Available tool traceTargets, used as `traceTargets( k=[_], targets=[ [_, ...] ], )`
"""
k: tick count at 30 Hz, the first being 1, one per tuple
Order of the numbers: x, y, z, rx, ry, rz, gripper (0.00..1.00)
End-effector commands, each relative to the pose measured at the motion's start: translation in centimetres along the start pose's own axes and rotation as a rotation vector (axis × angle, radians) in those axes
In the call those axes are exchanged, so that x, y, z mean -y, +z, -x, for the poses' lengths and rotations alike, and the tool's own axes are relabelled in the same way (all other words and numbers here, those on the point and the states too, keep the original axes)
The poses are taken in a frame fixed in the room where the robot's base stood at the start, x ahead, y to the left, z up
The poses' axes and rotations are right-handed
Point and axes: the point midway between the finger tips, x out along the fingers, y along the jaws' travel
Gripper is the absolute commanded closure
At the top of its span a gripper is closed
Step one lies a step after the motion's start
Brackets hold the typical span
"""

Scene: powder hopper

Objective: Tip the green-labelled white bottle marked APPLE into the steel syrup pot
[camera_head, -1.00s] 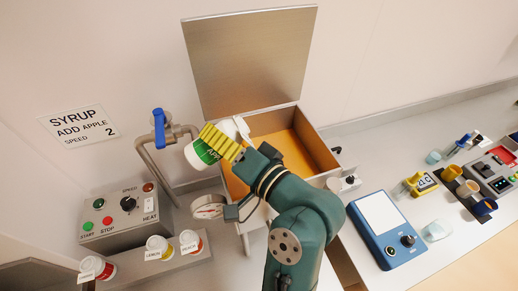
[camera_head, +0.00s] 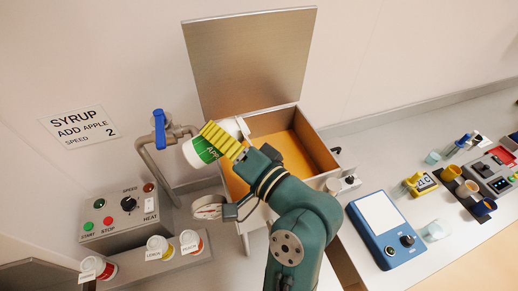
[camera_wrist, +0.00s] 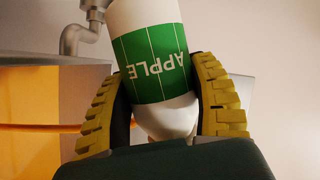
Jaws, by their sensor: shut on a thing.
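The white bottle with a green APPLE label (camera_head: 198,153) is in my gripper (camera_head: 221,141), above the left edge of the steel pot (camera_head: 227,177). The bottle lies tilted well over in the head view, its white end to the lower left. In the wrist view the APPLE label (camera_wrist: 153,62) shows upside down between my two yellow ribbed fingers, which are shut on the bottle. The pot is a square steel box with an amber inside (camera_head: 278,152) and its lid (camera_head: 252,62) stands open behind. I cannot see any flow from the bottle.
A pipe with a blue-handled valve (camera_head: 160,130) stands close left of the bottle. A control box (camera_head: 120,212) and a shelf with several small bottles (camera_head: 160,247) are at lower left. A blue scale (camera_head: 385,230) and other instruments stand on the right counter.

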Motion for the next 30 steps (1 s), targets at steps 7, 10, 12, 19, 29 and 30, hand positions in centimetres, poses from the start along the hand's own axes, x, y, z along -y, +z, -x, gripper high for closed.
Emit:
traceTargets(
  k=[7, 10, 12, 19, 29, 30],
  targets=[
    [0.24, -0.05, 0.00, -0.004, -0.011, -0.024, 0.79],
    [0.30, -0.08, 0.00, -0.006, -0.015, -0.034, 0.79],
    [0.34, -0.11, 0.01, -0.008, -0.018, -0.041, 0.79],
    [0.16, -0.25, 0.09, -0.013, -0.027, -0.065, 0.79],
    [-0.07, -0.39, 0.19, -0.018, -0.040, -0.098, 0.79],
    [-0.10, -0.41, 0.21, -0.019, -0.042, -0.102, 0.79]
  ],
)
